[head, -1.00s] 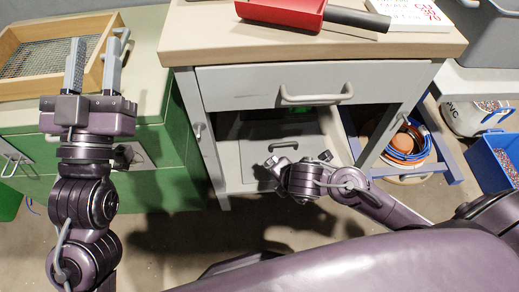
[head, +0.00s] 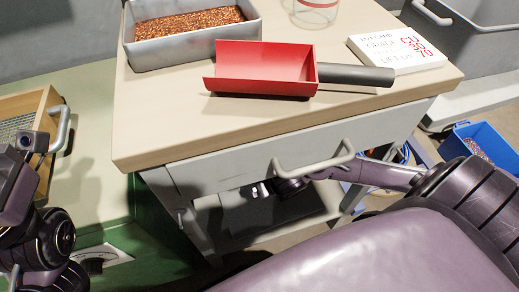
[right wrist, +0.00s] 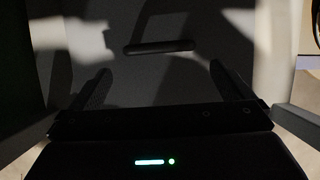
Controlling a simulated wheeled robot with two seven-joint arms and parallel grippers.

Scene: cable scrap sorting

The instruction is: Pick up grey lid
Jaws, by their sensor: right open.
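A flat grey lid with a dark bar handle (right wrist: 158,47) lies in shadow ahead of my right gripper (right wrist: 162,84). The right gripper is open and empty, its two fingers apart on either side below the handle in the right wrist view. In the head view the right gripper (head: 262,189) is mostly hidden under the bench front, behind the drawer handle, inside the open lower cabinet. The grey panel on the low shelf (head: 272,215) shows there only partly, in deep shadow. My left gripper (head: 14,165) is at the left edge, largely cut off, so its jaws cannot be judged.
The bench top (head: 190,125) holds a red scoop (head: 265,62) with a dark handle, a grey tray of copper granules (head: 192,48), a clear jar (head: 315,12) and a white sign (head: 395,50). The drawer handle (head: 312,160) juts out above my right forearm. A blue bin (head: 462,140) stands right.

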